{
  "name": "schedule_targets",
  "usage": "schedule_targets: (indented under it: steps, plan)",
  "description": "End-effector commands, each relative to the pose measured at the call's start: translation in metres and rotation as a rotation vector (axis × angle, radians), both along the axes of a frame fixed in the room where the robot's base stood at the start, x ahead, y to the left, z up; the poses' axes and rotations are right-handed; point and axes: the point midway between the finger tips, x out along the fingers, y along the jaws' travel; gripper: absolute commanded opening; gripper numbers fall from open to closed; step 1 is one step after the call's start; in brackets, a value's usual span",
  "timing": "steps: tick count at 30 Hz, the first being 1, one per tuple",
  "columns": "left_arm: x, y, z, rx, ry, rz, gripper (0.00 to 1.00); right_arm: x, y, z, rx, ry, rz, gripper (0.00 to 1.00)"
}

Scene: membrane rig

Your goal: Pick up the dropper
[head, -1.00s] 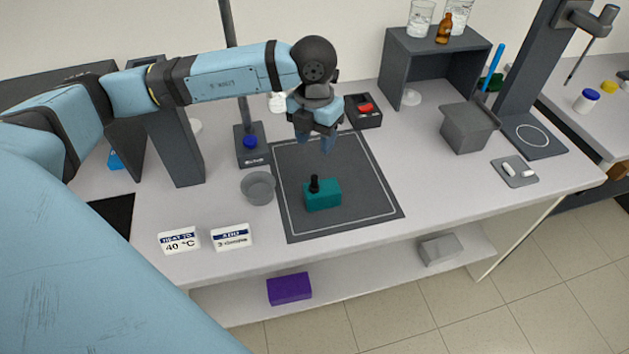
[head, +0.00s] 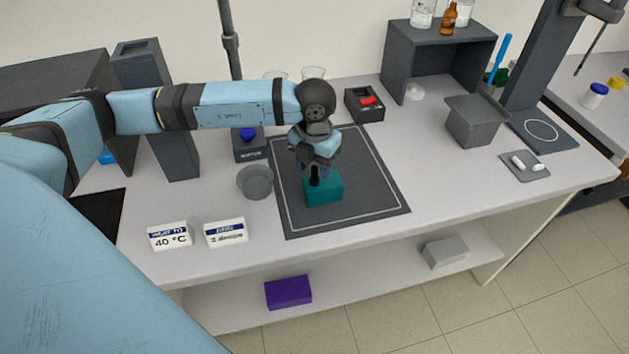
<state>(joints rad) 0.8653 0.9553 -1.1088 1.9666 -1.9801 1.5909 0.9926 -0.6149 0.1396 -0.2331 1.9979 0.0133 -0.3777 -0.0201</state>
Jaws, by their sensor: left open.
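The dropper (head: 314,178) shows as a small dark upright top standing in a teal block (head: 326,191). The block sits on the dark grey mat (head: 369,194). My left gripper (head: 318,172) is open, pointing down right at the dropper's top, just above the block. The fingers partly hide the dropper, and I cannot tell whether they touch it. The lower part of the dropper is hidden in the block. My right gripper is not in view.
A grey bowl (head: 255,183) stands left of the mat, with two label cards (head: 226,232) in front. A box with a red button (head: 364,104) stands behind. A grey bin (head: 474,122) and a small tray (head: 525,166) stand to the right. The mat's right part is clear.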

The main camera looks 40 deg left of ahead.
Motion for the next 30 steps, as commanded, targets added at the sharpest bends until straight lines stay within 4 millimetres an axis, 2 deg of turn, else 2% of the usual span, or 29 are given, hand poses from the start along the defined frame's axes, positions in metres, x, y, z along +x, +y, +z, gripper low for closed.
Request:
schedule_targets:
  steps: [1,2,9,11,15,16,25,30]
  plan:
    - [0.0,0.0,-0.011,0.001,0.002,0.0,0.47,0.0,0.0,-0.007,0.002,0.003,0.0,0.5]
    - [0.0,0.0,-0.014,0.001,0.002,0.0,0.47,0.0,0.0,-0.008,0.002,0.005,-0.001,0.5]
    - [0.0,0.0,-0.014,0.0,0.0,0.0,0.47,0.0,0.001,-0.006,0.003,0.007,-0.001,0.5]
    - [0.0,0.0,-0.014,0.0,0.0,0.0,0.36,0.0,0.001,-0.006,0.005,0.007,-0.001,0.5]
    - [0.0,0.0,-0.014,0.0,0.001,0.0,0.04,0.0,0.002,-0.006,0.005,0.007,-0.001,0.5]
    - [0.0,0.0,-0.014,0.0,0.001,0.0,0.0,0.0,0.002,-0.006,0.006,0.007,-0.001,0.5]
    - [0.0,0.001,-0.013,0.0,0.0,0.0,0.0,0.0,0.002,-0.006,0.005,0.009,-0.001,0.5]
    - [0.005,0.005,-0.001,0.001,-0.001,0.002,0.0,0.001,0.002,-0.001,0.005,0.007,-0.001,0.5]
